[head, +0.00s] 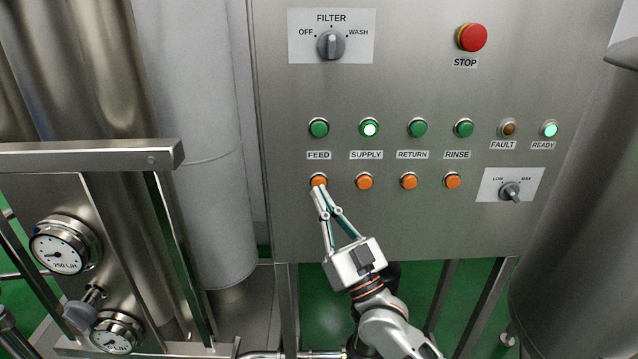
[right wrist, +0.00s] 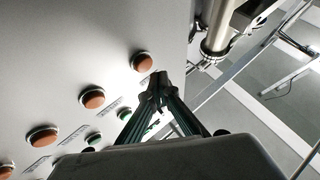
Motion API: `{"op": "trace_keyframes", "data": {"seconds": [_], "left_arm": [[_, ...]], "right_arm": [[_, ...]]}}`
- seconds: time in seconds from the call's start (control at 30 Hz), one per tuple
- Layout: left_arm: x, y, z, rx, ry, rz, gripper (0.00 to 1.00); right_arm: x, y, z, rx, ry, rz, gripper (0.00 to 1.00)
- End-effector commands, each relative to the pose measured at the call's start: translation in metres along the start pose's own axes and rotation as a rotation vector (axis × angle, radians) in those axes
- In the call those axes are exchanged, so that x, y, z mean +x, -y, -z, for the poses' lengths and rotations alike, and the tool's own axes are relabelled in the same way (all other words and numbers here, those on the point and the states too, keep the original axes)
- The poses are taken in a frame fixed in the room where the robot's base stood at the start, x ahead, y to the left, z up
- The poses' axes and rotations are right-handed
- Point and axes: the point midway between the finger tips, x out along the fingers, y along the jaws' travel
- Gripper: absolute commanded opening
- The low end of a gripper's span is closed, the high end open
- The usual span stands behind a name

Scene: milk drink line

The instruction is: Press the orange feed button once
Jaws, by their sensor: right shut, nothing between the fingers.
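The orange feed button (head: 319,181) sits on the steel control panel under the FEED label, below a green button (head: 319,127). My right gripper (head: 319,190) is shut and empty, with its fingertips at the lower edge of the feed button in the head view. In the right wrist view the shut fingertips (right wrist: 154,80) are just below the nearest orange button (right wrist: 142,62). I cannot tell whether the tips touch it. My left gripper is not in view.
More orange buttons (head: 364,181) run to the right in the same row. The FILTER knob (head: 331,44), red STOP button (head: 472,37) and a LOW-MAX knob (head: 510,191) are on the panel. SUPPLY (head: 369,129) and READY (head: 549,130) are lit. Gauges (head: 65,244) stand left.

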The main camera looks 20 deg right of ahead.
Motion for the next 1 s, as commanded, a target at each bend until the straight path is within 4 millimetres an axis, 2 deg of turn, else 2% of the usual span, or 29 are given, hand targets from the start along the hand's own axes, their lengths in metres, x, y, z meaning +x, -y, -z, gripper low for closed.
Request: {"op": "trace_keyframes", "data": {"seconds": [0.5,1.0], "left_arm": [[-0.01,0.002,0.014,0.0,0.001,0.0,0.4],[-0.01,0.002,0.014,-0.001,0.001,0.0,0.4]], "right_arm": [[-0.029,0.021,0.022,0.001,0.001,0.0,0.0],[-0.03,0.022,0.022,0.0,0.0,0.0,0.0]]}}
